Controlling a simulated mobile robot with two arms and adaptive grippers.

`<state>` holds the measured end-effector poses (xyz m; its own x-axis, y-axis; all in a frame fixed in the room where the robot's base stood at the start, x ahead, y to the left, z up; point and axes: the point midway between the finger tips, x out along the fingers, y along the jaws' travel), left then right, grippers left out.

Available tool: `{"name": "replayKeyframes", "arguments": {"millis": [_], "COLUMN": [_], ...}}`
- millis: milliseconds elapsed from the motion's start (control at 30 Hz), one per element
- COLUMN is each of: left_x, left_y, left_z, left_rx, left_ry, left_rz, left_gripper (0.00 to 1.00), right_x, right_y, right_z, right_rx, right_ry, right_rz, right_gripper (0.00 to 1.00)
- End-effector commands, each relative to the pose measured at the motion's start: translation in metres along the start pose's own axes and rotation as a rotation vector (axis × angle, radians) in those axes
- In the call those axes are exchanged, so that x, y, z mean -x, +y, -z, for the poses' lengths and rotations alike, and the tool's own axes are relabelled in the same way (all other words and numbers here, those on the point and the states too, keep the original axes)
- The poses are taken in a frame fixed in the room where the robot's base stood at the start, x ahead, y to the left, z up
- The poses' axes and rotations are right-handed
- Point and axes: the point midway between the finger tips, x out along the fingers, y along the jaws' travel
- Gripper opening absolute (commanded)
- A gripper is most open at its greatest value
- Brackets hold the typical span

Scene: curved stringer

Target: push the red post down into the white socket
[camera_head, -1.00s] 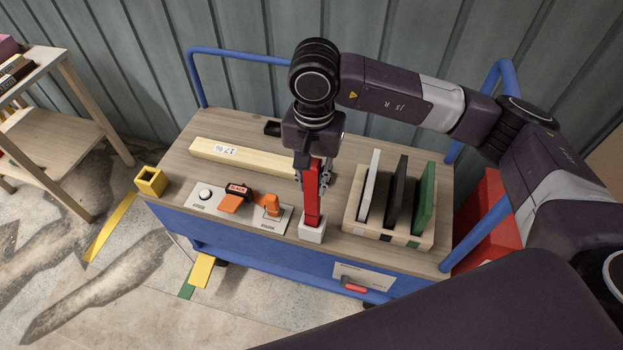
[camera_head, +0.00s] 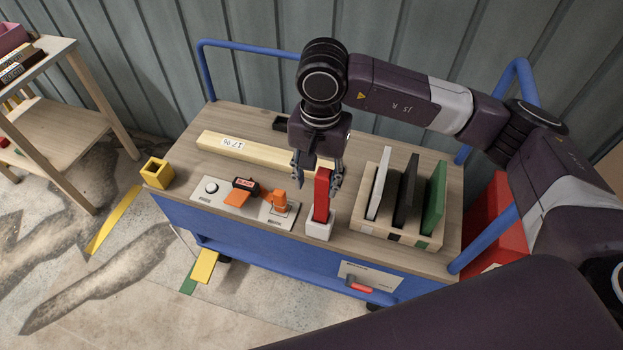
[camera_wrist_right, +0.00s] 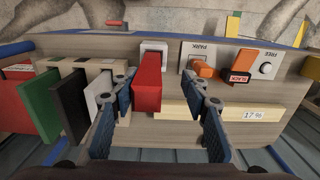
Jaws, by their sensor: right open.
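The red post (camera_head: 321,196) stands upright in the white socket (camera_head: 320,228) at the front edge of the cart top. In the right wrist view the post (camera_wrist_right: 148,84) rises from the socket (camera_wrist_right: 153,46). How deep it sits is hidden by the socket walls. My right gripper (camera_head: 318,177) is open at the upper part of the post, its fingers spread. In the right wrist view the post lies between the fingertips (camera_wrist_right: 168,98), nearer the left finger, with a wide gap to the right one. My left gripper is not in view.
A rack (camera_head: 399,237) with white, black and green plates stands right of the socket. To the left is a panel (camera_head: 240,205) with a knob and orange parts. A pale beam (camera_head: 250,151) lies behind; a yellow square tube (camera_head: 157,173) sits at the left corner.

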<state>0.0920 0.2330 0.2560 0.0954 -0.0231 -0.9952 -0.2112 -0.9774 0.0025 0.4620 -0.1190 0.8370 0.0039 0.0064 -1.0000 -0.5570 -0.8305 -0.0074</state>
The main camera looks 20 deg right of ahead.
Motion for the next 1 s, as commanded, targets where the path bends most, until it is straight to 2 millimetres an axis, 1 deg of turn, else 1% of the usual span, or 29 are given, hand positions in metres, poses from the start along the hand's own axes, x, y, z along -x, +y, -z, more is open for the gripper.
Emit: {"name": "replayKeyframes", "arguments": {"millis": [33, 67, 133, 233, 367, 600, 700, 833, 1000], "left_x": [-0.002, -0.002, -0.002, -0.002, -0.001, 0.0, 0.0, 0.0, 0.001], "left_y": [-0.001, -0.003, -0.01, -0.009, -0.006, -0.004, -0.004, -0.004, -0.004], "left_z": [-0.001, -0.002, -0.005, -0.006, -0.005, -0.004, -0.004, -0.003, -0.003], "left_rx": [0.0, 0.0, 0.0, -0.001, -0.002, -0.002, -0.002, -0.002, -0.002], "left_ry": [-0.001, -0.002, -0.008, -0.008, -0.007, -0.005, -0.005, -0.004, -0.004], "left_rz": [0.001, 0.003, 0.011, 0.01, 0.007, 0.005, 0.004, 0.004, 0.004], "left_gripper": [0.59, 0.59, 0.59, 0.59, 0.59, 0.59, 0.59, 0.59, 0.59], "right_x": [-0.007, -0.007, -0.006, 0.0, 0.018, 0.058, 0.07, 0.079, 0.082], "right_y": [0.004, 0.005, 0.005, 0.004, 0.001, -0.007, -0.01, -0.011, -0.011], "right_z": [-0.001, -0.001, -0.001, -0.001, -0.001, -0.005, -0.006, -0.008, -0.008], "right_rx": [-0.005, -0.005, -0.006, -0.006, -0.005, 0.0, 0.0, 0.001, 0.001], "right_ry": [-0.008, -0.008, -0.007, -0.005, -0.001, 0.007, 0.008, 0.008, 0.008], "right_rz": [-0.009, -0.01, -0.01, -0.01, -0.01, -0.01, -0.012, -0.013, -0.014], "right_gripper": [0.42, 0.42, 0.42, 0.42, 0.42, 0.42, 0.42, 0.42, 0.42]}}
